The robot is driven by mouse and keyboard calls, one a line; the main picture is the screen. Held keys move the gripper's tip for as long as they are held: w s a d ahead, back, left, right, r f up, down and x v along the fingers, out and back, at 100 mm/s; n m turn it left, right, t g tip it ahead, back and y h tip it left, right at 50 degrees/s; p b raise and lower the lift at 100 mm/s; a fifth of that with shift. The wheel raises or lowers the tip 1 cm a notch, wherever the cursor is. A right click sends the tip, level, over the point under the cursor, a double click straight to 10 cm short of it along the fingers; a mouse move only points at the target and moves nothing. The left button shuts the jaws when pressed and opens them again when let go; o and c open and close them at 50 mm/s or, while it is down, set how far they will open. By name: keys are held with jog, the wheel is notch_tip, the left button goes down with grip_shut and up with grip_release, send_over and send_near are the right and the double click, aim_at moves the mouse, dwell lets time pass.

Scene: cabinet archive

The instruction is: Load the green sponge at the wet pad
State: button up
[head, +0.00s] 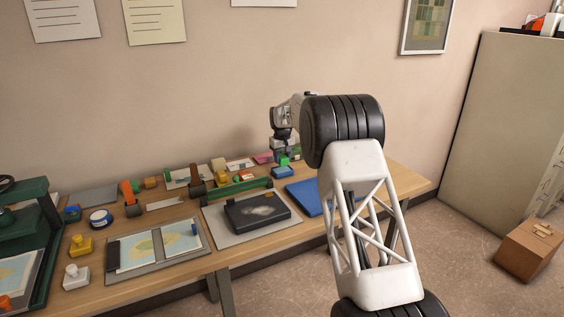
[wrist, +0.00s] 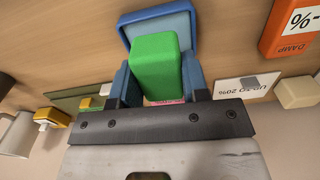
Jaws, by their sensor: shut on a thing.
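The green sponge (wrist: 155,62) is a green block held between the two blue-padded fingers of my gripper (wrist: 158,75) in the wrist view. Beyond the sponge is a small blue tray (wrist: 133,27), likely the wet pad; part of it is hidden by the sponge. In the head view my gripper (head: 283,155) is over the back right of the bench, with the green sponge (head: 284,162) just above the blue tray (head: 282,173). Whether the sponge touches the tray I cannot tell.
An orange sign reading DAMP (wrist: 288,38) and a white card (wrist: 245,89) lie close by. A dark block (head: 257,212) lies on a grey board, with a larger blue mat (head: 303,200) to its right. Several stamps and tools crowd the bench's left and back.

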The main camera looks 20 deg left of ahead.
aim_at(282, 156)
jog(key=shift+r, duration=1.75)
jog(key=shift+d, duration=0.1)
